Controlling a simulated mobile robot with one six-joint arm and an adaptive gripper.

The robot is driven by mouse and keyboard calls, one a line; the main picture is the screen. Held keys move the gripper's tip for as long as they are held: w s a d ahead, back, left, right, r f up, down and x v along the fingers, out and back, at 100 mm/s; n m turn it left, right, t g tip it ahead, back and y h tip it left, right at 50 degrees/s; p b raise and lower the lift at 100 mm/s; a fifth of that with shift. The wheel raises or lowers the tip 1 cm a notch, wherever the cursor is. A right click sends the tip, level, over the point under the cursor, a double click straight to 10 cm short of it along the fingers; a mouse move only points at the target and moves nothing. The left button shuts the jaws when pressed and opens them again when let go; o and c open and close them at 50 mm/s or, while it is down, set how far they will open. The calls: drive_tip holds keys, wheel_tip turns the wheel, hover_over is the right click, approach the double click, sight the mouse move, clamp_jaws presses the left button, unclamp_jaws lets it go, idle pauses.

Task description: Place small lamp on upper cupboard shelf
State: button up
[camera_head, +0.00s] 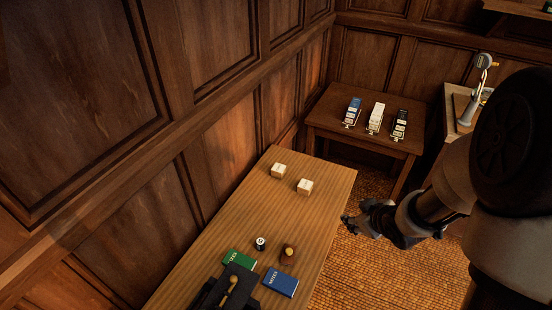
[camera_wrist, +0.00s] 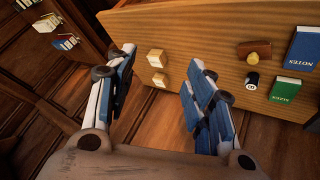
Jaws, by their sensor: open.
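No cupboard can be made out for sure; a dark wooden ledge (camera_head: 522,8) shows at the top right corner. My gripper (camera_head: 350,222) is beyond the right edge of the long wooden table (camera_head: 330,188), apart from the lamp-like object. In the wrist view my gripper (camera_wrist: 160,60) is open and empty, its fingers spread toward the table.
The long table bears two cream boxes (camera_head: 278,170) (camera_head: 305,186), a green notebook (camera_head: 240,260), a blue notebook (camera_head: 281,283), a small black round item (camera_head: 260,243) and a brown item (camera_head: 288,252). A side table (camera_head: 365,137) holds blue, white and black files. Panelled walls border the left.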

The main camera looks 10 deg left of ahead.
drive_tip(key=s+a+f+n+y, duration=0.2)
drive_tip(key=a+f+y, duration=0.4)
drive_tip(key=f, duration=0.5)
drive_tip(key=y, duration=0.4)
approach(262, 243)
drive_tip(key=shift+n, duration=0.3)
drive_tip(key=b+x, duration=0.2)
drive_tip(key=x, duration=0.2)
drive_tip(key=shift+w+a+r, duration=0.1)
drive_tip(key=shift+w, duration=0.1)
drive_tip(key=b+x, duration=0.1)
drive_tip(key=x, duration=0.4)
drive_tip(key=shift+s+a+b, duration=0.1)
drive_tip(key=shift+b, duration=0.25)
drive_tip(key=shift+c, duration=0.4)
clamp_jaws()
